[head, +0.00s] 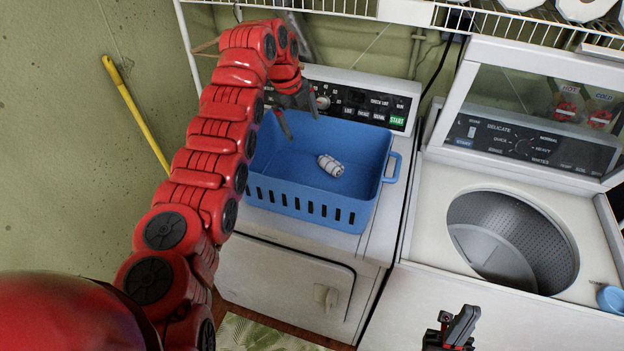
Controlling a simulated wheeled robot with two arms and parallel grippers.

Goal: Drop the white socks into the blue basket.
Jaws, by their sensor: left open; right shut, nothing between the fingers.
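The blue basket (312,207) stands on top of the white dryer, and its left part is partly hidden by my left arm. The white socks (330,165), a small rolled bundle, lie inside the basket, right of its middle. My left gripper (296,122) is open and empty above the back left part of the basket, apart from the socks. My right gripper (455,325) is shut and empty at the bottom of the view, in front of the washer.
The white dryer (290,270) has a control panel behind the basket. An open top-loading washer (510,240) stands to the right, its lid raised. A wire shelf (420,14) runs above. A yellow handle (135,115) leans on the left wall. A blue cup (611,298) sits at the washer's right edge.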

